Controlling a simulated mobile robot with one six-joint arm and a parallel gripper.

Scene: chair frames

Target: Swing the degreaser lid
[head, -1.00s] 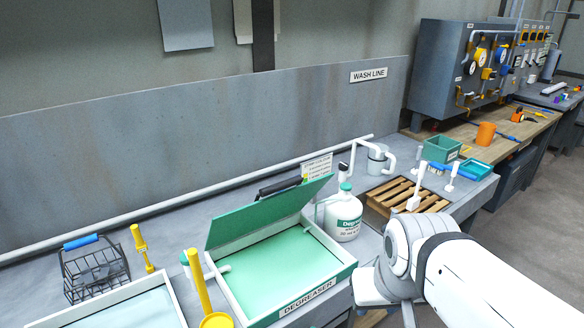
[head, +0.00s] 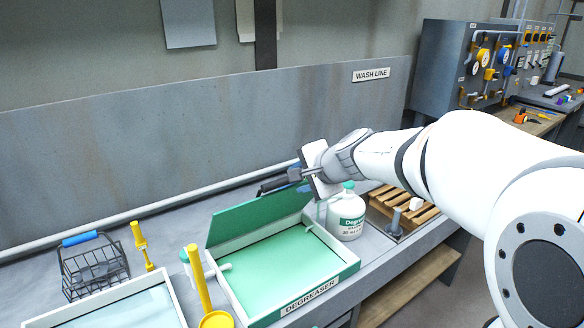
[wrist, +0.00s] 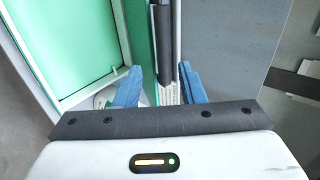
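The green degreaser lid (head: 255,217) stands raised and leaning back at the rear of the degreaser tank (head: 290,255), which is filled with green. A dark bar-shaped handle (head: 272,186) runs along the lid's upper edge. My gripper (head: 296,176) is at the right end of that handle. In the wrist view, my gripper's blue fingers (wrist: 160,68) are apart, one on each side of the dark handle (wrist: 163,40). Gaps show between the handle and both fingers. The lid's green face (wrist: 138,30) is just left of the handle.
A white degreaser jug (head: 347,217) stands right of the tank, below my arm. A wooden rack (head: 385,205) is farther right. A yellow upright tool (head: 200,280) and a wire basket (head: 95,268) are at left. The grey wall panel (head: 150,150) rises behind the bench.

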